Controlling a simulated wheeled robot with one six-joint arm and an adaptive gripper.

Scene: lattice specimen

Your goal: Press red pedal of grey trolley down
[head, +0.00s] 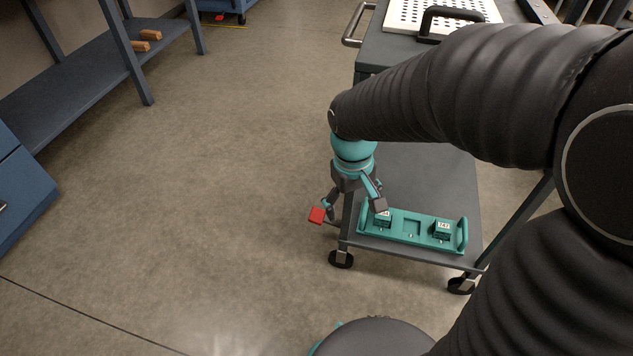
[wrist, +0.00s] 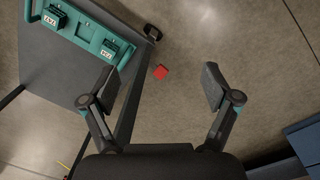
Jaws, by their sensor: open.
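The grey trolley (head: 430,175) stands right of centre in the head view, and its shelf edge (wrist: 65,120) fills the left of the wrist view. Its red pedal (head: 317,215) sticks out at the near left corner, low by a caster. In the wrist view the pedal (wrist: 160,72) shows between the fingertips, farther off, with floor around it. My gripper (head: 355,206) points down, open and empty, beside the trolley's left edge. The gripper's two fingers (wrist: 156,86) are spread in the wrist view. I see no contact with the pedal.
A teal tray (head: 411,239) with two labelled blocks lies on the lower shelf, close to my gripper. A white perforated board (head: 440,12) is on the trolley's top. A blue-grey bench (head: 80,85) stands at left. The floor between is clear.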

